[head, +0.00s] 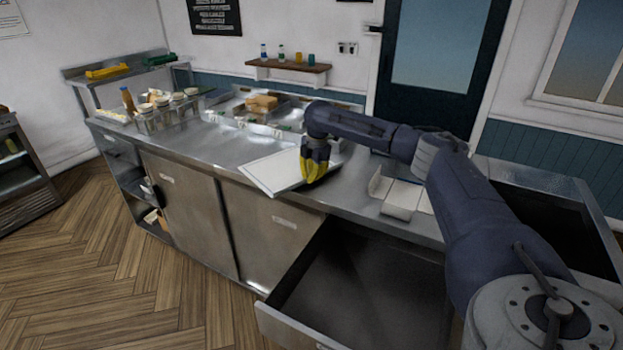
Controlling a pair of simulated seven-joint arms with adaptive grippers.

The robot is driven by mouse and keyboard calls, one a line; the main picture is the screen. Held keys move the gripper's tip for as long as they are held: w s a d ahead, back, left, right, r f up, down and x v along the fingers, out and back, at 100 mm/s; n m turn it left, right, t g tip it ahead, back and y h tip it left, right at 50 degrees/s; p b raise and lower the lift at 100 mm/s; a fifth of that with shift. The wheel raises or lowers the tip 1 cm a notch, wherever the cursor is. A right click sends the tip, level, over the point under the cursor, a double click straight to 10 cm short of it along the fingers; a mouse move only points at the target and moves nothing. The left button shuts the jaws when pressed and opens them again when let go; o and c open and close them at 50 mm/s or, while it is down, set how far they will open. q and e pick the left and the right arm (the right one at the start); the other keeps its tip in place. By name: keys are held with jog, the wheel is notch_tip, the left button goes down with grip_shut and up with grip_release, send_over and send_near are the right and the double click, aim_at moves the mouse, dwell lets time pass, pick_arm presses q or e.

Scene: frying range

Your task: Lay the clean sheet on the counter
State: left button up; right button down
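A flat white rectangular sheet (270,173) is at the front middle of the steel counter (222,147) in the head view, its near corner by the counter's front edge. My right gripper (314,176) points down with its yellow fingers at the sheet's right edge. The fingers look closed on that edge and hide part of it. A dark shadow lies on the counter below the fingers. I cannot tell how much of the sheet touches the counter. My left gripper is not in view.
An open drawer (335,320) juts out below the counter's right part. White open holders (403,196) stand right of the gripper. Several containers (163,112) crowd the left end, and a bread-like item (261,103) sits at the back. Bare counter lies left of the sheet.

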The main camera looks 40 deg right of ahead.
jog(key=shift+f, duration=0.3)
jog(key=c, duration=1.6)
grip_release()
notch_tip(320, 180, up, 12)
jog(key=s, duration=0.2)
jog(key=shift+d, duration=0.1)
